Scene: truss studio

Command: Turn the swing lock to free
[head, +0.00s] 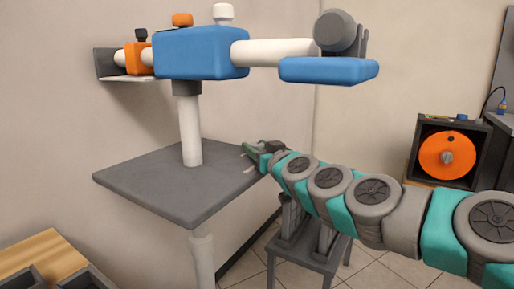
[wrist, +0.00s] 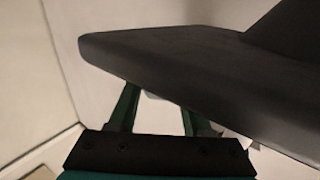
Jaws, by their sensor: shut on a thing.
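My gripper (head: 259,149) is at the right corner of the grey tabletop (head: 150,190) in the head view. The wrist view shows its two green fingers (wrist: 158,112) apart, with their tips hidden behind a dark grey board (wrist: 165,62). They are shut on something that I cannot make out. No part is clearly marked as the swing lock. An orange knob (head: 182,20), a white knob (head: 223,13) and a small dark knob (head: 141,35) stand on top of the jointed blue, white and orange arm, well above my gripper.
A white post (head: 190,130) rises from the tabletop to the blue block (head: 201,53). A blue slab (head: 328,70) hangs over free space at the right. A grey stool (head: 310,252) stands below my arm. A dark box with an orange disc (head: 447,154) is at far right.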

